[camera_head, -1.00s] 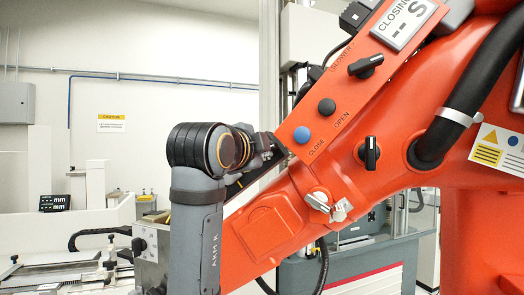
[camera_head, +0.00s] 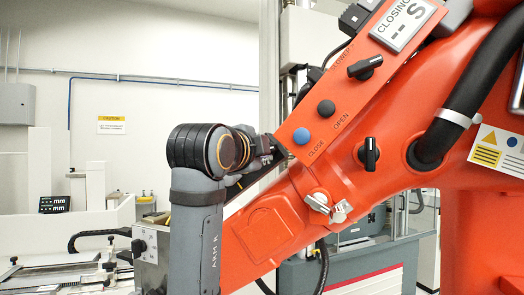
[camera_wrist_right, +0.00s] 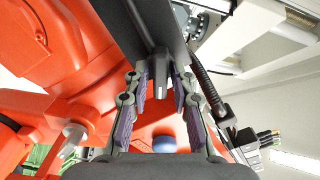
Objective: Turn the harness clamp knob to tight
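My right gripper (camera_wrist_right: 161,82) is open in the right wrist view, its purple-padded fingers on either side of a black, grey-tipped knob-like part (camera_wrist_right: 160,75). A gap shows beside the fingers, and I cannot tell whether they touch it. In the head view the right gripper (camera_head: 274,146) is at the left edge of the orange control panel, its fingertips mostly hidden. A black knob (camera_head: 369,153) and a silver knob (camera_head: 318,202) sit on the orange arm. No readable label shows which is the harness clamp knob. My left gripper is not in view.
The panel carries a blue button (camera_head: 301,136), a black button (camera_head: 326,107) and another black knob (camera_head: 365,67). A black hose (camera_head: 485,80) with a silver band (camera_head: 461,118) runs along the orange arm. Lab machines stand behind and at left.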

